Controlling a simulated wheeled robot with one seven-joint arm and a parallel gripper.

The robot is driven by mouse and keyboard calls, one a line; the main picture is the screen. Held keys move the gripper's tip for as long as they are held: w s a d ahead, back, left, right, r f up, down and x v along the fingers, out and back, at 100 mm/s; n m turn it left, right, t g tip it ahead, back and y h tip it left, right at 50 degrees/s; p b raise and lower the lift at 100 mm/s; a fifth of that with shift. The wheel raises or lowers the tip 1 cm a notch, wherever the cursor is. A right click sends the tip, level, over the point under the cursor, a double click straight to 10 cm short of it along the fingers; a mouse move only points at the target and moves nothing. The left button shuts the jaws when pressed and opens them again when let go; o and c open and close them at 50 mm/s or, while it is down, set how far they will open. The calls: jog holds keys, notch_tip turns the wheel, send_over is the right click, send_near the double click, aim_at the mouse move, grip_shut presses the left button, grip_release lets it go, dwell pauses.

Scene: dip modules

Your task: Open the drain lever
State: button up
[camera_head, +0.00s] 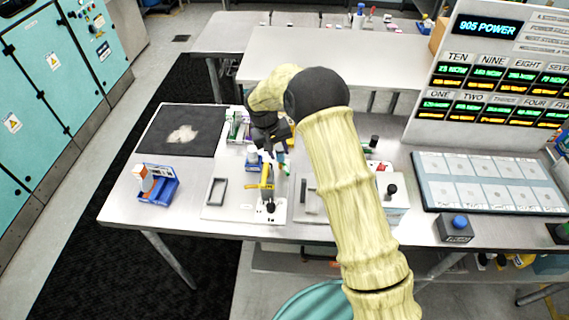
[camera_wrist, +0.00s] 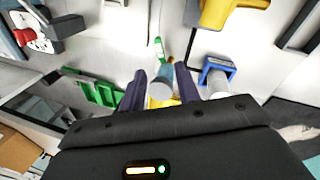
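My gripper (camera_head: 275,147) is over the middle of the steel table, beside a white-based device (camera_head: 271,212) with an upright yellow part (camera_head: 267,178). In the wrist view, the fingers of my gripper (camera_wrist: 160,82) are apart. A blue-grey cylinder (camera_wrist: 161,89) shows between them; I cannot tell whether they touch it. A yellow part (camera_wrist: 225,12) is at the top of the wrist view. I cannot tell which part is the drain lever.
A blue bin (camera_head: 158,187) and a dark mat (camera_head: 182,130) are on the table's left. A grey frame-shaped handle (camera_head: 216,191) stands near the front.

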aim_at(286, 170)
jog(key=p+x, duration=0.2)
jog(key=x, duration=0.7)
jog(key=shift+p, duration=0.3)
jog(key=shift+c, duration=0.3)
grip_shut()
